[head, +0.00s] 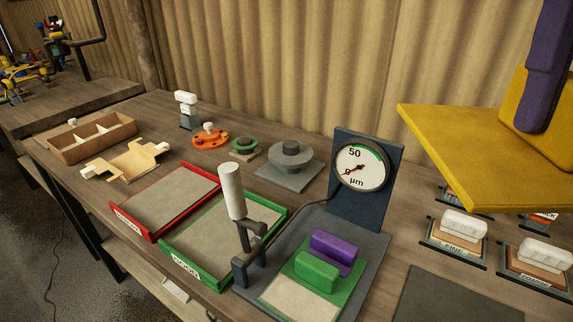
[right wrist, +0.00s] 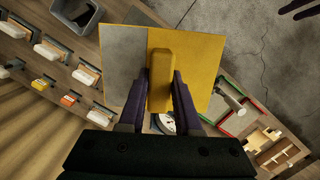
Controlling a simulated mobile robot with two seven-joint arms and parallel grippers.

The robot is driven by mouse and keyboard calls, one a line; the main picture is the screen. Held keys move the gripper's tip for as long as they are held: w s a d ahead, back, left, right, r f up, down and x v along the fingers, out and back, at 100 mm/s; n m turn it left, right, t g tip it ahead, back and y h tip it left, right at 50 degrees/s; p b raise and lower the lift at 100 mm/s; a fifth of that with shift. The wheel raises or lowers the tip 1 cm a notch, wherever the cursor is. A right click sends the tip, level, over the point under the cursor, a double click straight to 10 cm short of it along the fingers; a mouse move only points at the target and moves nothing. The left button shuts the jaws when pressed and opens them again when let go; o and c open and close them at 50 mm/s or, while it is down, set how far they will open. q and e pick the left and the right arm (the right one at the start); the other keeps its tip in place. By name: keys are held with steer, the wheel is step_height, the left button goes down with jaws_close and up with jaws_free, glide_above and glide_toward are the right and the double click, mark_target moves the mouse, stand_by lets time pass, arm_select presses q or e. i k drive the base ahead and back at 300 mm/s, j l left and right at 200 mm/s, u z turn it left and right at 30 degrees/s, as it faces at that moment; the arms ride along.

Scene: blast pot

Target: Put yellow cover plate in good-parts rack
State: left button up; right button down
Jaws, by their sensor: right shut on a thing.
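The yellow cover plate (head: 450,150) hangs in the air at the upper right of the head view, roughly level. In the right wrist view the plate (right wrist: 203,65) has a grey area on its left part and a raised yellow handle block. My right gripper (right wrist: 160,88) is shut on that block, one purple finger on each side. The good-parts rack (head: 196,268) looks to be the green-edged tray with a white label at lower middle. Its grey bed shows no part on it. The plate is well to its right, above the bench.
A gauge stand (head: 350,215) with green and purple blocks stands between rack and plate. An upright white-handled lever (head: 233,190) rises beside the rack. A red-edged tray (head: 207,176) lies to its left. Labelled white-topped blocks (head: 463,225) stand below the plate.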

mark_target(227, 230)
steer(key=i+j+u, duration=0.2)
steer(key=j, duration=0.25)
steer(key=i+j+u, duration=0.15)
steer(key=j, duration=0.25)
steer(key=i+j+u, duration=0.2)
steer(key=j, duration=0.2)
